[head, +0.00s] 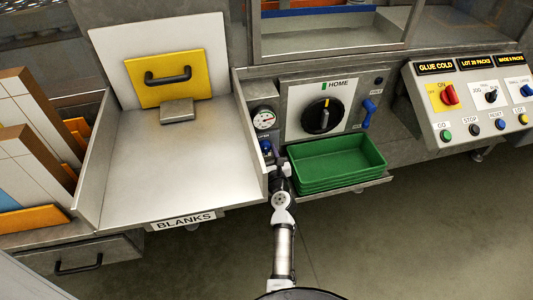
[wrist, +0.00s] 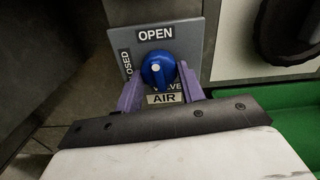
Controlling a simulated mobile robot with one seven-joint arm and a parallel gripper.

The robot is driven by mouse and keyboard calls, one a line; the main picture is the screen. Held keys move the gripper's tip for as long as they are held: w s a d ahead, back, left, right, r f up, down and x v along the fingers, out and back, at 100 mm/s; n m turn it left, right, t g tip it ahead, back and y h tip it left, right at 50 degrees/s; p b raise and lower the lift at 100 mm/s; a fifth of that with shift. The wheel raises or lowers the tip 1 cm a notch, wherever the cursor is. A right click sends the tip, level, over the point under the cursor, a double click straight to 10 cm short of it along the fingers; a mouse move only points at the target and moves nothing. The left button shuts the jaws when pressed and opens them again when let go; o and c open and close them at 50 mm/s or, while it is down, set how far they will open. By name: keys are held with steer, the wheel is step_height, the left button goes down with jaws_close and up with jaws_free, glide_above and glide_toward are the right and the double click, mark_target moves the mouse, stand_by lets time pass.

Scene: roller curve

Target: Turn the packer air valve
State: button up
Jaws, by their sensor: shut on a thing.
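The air valve is a round blue knob (wrist: 160,74) with a white dot, on a grey plate (wrist: 207,32). The plate reads OPEN above the knob, CLOSED at its left and AIR below. My gripper (wrist: 160,88) has its purple fingers on both sides of the knob, shut on it. I cannot tell clearly which label the knob points to. In the head view the blue knob (head: 265,146) shows just below a pressure gauge (head: 263,119), and my gripper (head: 272,158) reaches it from below, partly hiding the plate.
A green tray stack (head: 337,163) sits close at the right of my gripper. The blanks tray (head: 175,165) has a side wall close at the left. Above the trays are a black HOME dial (head: 322,116) and a blue lever (head: 368,113). A control panel (head: 470,100) stands at the right.

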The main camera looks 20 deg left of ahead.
steer(key=n+b, duration=0.1)
steer(key=n, duration=0.3)
steer(key=n+b, duration=0.2)
steer(key=n, duration=0.3)
steer(key=shift+w+d, duration=0.1)
steer(key=n+b, duration=0.2)
steer(key=n, duration=0.2)
steer(key=shift+r+b, duration=0.1)
steer(key=shift+b, duration=0.3)
steer(key=shift+r+n+b, duration=0.15)
steer(key=shift+n+b, duration=0.7)
steer(key=shift+n, duration=0.95)
steer(key=o, duration=1)
steer(key=b+v, duration=0.3)
steer(key=v, duration=1)
steer(key=shift+s+d, duration=0.25)
steer(key=shift+s, duration=0.05)
